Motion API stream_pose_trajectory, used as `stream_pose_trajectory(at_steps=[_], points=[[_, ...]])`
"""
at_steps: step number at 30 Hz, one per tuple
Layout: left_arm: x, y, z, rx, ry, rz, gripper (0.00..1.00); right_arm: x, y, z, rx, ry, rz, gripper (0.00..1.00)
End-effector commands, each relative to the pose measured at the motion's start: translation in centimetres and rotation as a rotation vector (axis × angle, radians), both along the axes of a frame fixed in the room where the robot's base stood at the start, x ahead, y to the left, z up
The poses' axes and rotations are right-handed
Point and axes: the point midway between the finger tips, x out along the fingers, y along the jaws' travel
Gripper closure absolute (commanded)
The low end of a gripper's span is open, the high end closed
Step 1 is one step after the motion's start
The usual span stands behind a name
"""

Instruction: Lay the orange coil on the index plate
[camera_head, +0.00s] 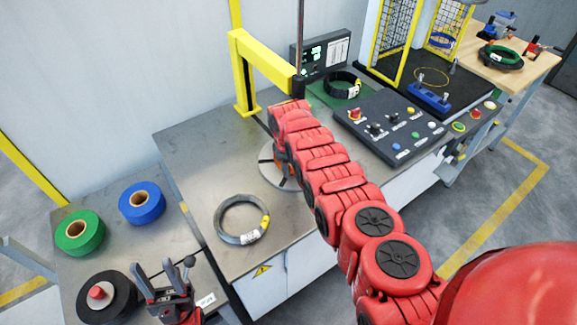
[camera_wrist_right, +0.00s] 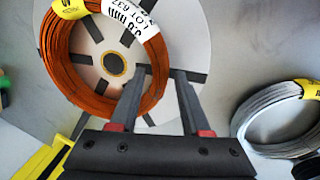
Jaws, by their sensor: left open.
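The orange coil (camera_wrist_right: 152,82) shows in the right wrist view over the pale index plate (camera_wrist_right: 195,45), roughly around its dark hub. It has a white lot label and yellow tags. I cannot tell whether it rests on the plate or hangs just above it. My right gripper (camera_wrist_right: 160,75) has one finger inside the ring and the other outside; whether they press on it is unclear. In the head view my right arm hides most of the coil and plate (camera_head: 266,171). My left gripper (camera_head: 166,275) is open and empty at the lower left.
A grey coil (camera_head: 241,219) lies on the bench near the plate. Green (camera_head: 79,232), blue (camera_head: 141,202) and black (camera_head: 105,300) rolls stand on the left table. A yellow post (camera_head: 243,75) rises behind the plate. A control panel (camera_head: 390,128) lies to the right.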

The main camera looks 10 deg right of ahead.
Motion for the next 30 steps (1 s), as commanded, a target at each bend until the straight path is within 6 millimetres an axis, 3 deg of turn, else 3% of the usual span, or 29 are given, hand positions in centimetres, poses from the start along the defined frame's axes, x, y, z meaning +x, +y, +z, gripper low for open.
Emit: stream_pose_trajectory(at_steps=[13, 20, 26, 30], points=[[0.0, 0.0, 0.8, 0.0, 0.0, 0.0, 0.5, -0.1, 0.0, 0.7, 0.0, 0.002, 0.001, 0.41], [0.0, 0.0, 5.0, 0.0, 0.0, 0.0, 0.5, -0.5, 0.2, 4.3, 0.0, 0.002, 0.0, 0.41], [0.0, 0.0, 6.0, 0.0, 0.0, 0.0, 0.5, -0.8, 0.3, 6.7, -0.001, 0.001, 0.0, 0.41], [0.0, 0.0, 5.3, 0.0, 0.0, 0.0, 0.5, -1.0, 0.6, 8.5, 0.0, 0.001, 0.001, 0.41]])
